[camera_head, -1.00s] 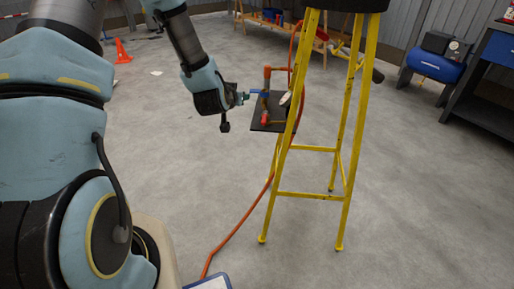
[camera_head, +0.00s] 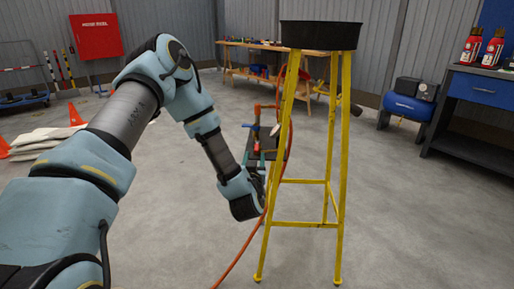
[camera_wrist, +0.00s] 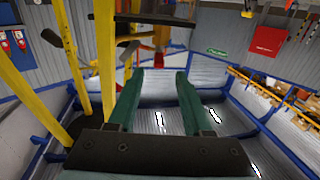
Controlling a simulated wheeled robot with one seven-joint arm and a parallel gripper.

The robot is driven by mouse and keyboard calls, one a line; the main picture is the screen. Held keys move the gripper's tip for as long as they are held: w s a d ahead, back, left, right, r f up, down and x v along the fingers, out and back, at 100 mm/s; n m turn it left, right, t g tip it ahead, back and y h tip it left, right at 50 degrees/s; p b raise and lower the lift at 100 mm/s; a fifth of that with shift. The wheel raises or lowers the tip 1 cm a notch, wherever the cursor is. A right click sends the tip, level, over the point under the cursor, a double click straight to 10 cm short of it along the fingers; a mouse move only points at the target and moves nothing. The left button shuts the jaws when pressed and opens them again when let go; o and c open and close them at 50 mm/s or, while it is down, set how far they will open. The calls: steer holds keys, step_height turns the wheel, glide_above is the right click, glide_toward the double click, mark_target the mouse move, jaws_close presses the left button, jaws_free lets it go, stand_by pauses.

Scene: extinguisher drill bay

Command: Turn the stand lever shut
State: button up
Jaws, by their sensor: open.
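The upright copper-coloured pipe (camera_head: 257,115) stands on a dark plate beside the yellow stand. A small blue piece (camera_head: 275,130), which looks like the lever, shows at the pipe; its exact angle is too small to tell. My gripper (camera_head: 259,158) is low in front of the plate, below the blue piece. In the wrist view my gripper (camera_wrist: 158,82) has its two green fingers apart with nothing between them. A red part (camera_wrist: 160,38) shows beyond the fingertips. The lever is not clear in the wrist view.
The yellow stand (camera_head: 343,180) with a black tub (camera_head: 320,35) on top is close to the right of my gripper. An orange hose (camera_head: 232,268) runs down to the floor. A blue compressor (camera_head: 408,107) and a workbench (camera_head: 262,48) stand farther back. Open floor lies around.

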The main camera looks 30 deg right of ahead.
mark_target(257, 144)
steer(key=x, duration=1)
steer(key=shift+w+d+p, duration=0.25)
steer(key=shift+w+p, duration=0.05)
steer(key=shift+p, duration=0.05)
jaws_close()
stand_by(1.1)
